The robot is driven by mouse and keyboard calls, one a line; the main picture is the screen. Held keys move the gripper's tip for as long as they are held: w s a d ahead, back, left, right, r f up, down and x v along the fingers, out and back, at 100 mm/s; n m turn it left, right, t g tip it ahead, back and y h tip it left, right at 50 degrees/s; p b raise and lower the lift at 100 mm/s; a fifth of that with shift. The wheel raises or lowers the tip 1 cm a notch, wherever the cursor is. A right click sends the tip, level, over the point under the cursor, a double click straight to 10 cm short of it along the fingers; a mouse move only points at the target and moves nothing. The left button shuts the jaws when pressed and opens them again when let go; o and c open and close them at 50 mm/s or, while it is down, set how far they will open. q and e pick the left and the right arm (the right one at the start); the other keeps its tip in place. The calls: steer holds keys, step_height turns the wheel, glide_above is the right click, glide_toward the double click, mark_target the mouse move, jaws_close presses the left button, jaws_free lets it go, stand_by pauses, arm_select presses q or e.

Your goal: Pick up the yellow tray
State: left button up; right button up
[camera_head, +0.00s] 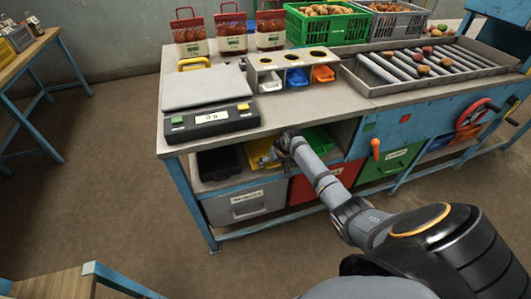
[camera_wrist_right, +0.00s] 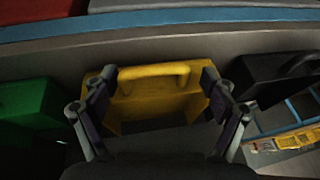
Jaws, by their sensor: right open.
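The yellow tray (camera_head: 257,150) sits on the shelf under the workbench, between a black tray (camera_head: 218,162) and a green tray (camera_head: 318,139). My right gripper (camera_head: 270,156) is at the yellow tray and covers part of it in the head view. In the right wrist view the yellow tray (camera_wrist_right: 160,101) and its raised handle lie between the two spread fingers of my right gripper (camera_wrist_right: 155,84). The gripper is open. Whether either finger touches the tray I cannot tell. The green tray (camera_wrist_right: 32,102) is left and the black tray (camera_wrist_right: 275,78) right there. My left gripper is not in view.
The bench top (camera_head: 290,110) overhangs the shelf and carries a scale (camera_head: 211,121), a cup holder and a roller rack. Grey (camera_head: 246,201), red and green drawers are below the shelf. A blue bench leg (camera_head: 190,204) stands left.

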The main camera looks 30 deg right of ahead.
steer(key=c, duration=1.1)
steer(key=shift+r, duration=0.1)
